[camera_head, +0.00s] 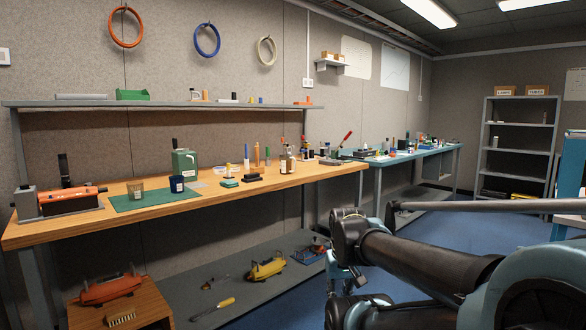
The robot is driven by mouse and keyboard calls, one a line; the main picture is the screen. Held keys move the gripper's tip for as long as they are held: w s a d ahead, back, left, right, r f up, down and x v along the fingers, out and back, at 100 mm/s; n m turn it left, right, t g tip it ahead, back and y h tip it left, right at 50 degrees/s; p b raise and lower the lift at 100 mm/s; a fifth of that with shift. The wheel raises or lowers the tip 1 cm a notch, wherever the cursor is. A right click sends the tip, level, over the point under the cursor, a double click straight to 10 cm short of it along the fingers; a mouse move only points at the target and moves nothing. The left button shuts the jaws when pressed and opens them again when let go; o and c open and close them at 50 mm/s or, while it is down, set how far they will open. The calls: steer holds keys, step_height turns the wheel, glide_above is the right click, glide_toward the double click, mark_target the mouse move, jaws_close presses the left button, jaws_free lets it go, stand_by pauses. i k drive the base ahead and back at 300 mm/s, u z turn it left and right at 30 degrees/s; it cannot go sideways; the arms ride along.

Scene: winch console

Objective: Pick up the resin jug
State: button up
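A green jug (185,163) with a handle and a pale label stands upright on the wooden bench (70,225), at or just behind the back edge of a green mat (140,203). I take it to be the resin jug; the label is too small to read. My arm is folded at the lower right, well apart from the jug and the bench. I cannot make out my gripper's fingers in this view.
On the mat, a tan cup (135,190) and a dark blue cup (177,184) stand before the jug. An orange machine (70,198) is at the left, and a bottle (287,161) farther right. A shelf (200,103) runs above. Blue floor (445,255) is open at right.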

mark_target(284, 160)
steer(key=u, duration=0.05)
steer(key=i, duration=1.25)
